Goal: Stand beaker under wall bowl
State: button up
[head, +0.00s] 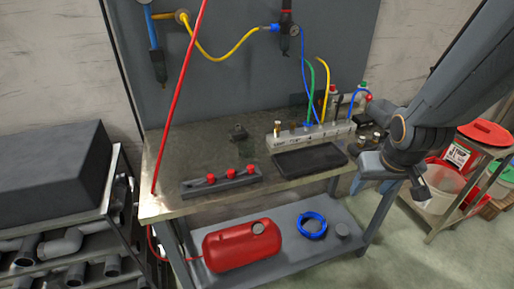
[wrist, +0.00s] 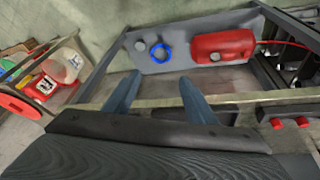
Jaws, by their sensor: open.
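I see no clear beaker. I cannot tell which is the wall bowl. My gripper (head: 370,166) is by the bench's right front corner. In the wrist view its blue fingers (wrist: 158,100) are apart with nothing between them.
The bench top (head: 205,140) holds a manifold block (head: 310,135) with hoses, a black tray (head: 310,158) and a red-knobbed bar (head: 222,182). A red tank (head: 242,245) and blue coil (head: 312,225) lie below. A cart with buckets (head: 465,165) stands right.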

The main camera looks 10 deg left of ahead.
aim_at(252, 148)
jog(key=w+a+f+n+t+y, duration=0.1)
jog(key=w+a+n+y, duration=0.1)
jog(key=w+a, duration=0.2)
jog(key=w+a+f+n+t+y+b, duration=0.1)
jog(key=w+a, duration=0.3)
jog(key=a, duration=0.5)
jog(key=w+a+f+n+t+y+b, duration=0.1)
jog(key=w+a+n+t+y, duration=0.1)
jog(key=a, duration=0.4)
jog(key=shift+w+a+n+t+y, duration=0.15)
jog(key=shift+w+n+y, duration=0.2)
jog(key=shift+w+y, duration=0.2)
jog(key=shift+w+a+n+t+y, duration=0.15)
jog(key=shift+w+n+y, duration=0.25)
jog(key=shift+w, duration=0.2)
jog(key=a+y, duration=0.1)
jog(key=a, duration=0.2)
jog(key=s+a+n+y, duration=0.1)
jog(key=a+y, duration=0.1)
jog(key=a, duration=0.1)
jog(key=a+r+n+y+b, duration=0.1)
jog(key=a+y, duration=0.1)
jog(key=a, duration=0.1)
jog(key=shift+s+a, duration=0.3)
jog(key=p+x, duration=0.1)
jog(key=x, duration=0.6)
jog(key=shift+a+f+p, duration=0.2)
jog(key=shift+a+p, duration=0.05)
jog(key=shift+p, duration=0.05)
jog(key=c, duration=0.9)
